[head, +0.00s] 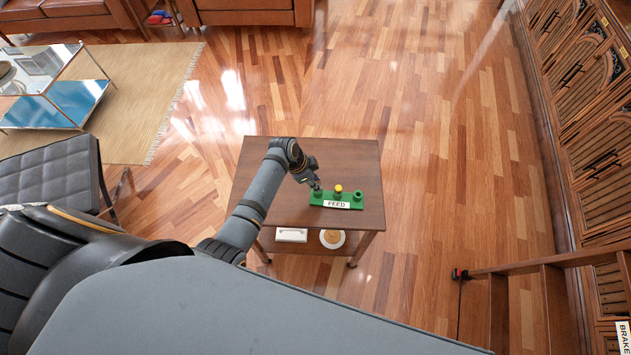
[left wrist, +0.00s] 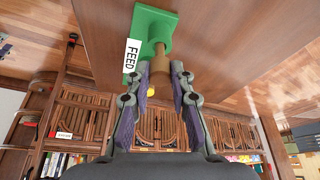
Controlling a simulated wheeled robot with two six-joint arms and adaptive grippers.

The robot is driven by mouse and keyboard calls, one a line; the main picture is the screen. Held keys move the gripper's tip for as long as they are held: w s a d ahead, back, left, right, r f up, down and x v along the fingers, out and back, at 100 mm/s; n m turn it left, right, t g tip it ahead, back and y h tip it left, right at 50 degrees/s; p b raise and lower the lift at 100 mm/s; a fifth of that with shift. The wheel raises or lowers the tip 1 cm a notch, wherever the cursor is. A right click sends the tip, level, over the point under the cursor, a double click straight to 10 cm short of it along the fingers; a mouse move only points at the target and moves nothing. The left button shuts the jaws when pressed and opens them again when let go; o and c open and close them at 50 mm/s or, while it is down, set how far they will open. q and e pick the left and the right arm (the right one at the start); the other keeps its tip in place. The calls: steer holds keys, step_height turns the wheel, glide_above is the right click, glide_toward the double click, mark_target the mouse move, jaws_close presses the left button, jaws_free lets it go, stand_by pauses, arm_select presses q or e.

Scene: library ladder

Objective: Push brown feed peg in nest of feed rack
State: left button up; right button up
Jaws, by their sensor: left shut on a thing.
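The green feed rack (head: 330,201) with a white FEED label (head: 336,204) sits on the dark wooden side table. A yellow-topped peg (head: 338,189) stands in its middle nest, and the right nest (head: 358,195) looks empty. My left gripper (head: 316,186) is at the rack's left end, pointing down. In the left wrist view the brown feed peg (left wrist: 160,63) is between its two fingers, which are shut on it. The peg's far end meets the green nest (left wrist: 157,43); how deep it sits is hidden. My right gripper is not in view.
The side table (head: 270,155) has bare top around the rack. Its lower shelf holds a white box (head: 291,235) and a round white-rimmed item (head: 332,239). A wooden ladder (head: 556,300) stands at the lower right by the cabinets (head: 590,140). A black chair (head: 50,175) is at left.

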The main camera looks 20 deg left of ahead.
arm_select(q)
steer(key=shift+f+b, duration=0.65)
steer(key=shift+f, duration=0.4)
stand_by(0.6)
steer(key=o, duration=1.3)
step_height(320, 180, up, 6)
steer(key=p, duration=0.6)
steer(key=shift+r, duration=0.1)
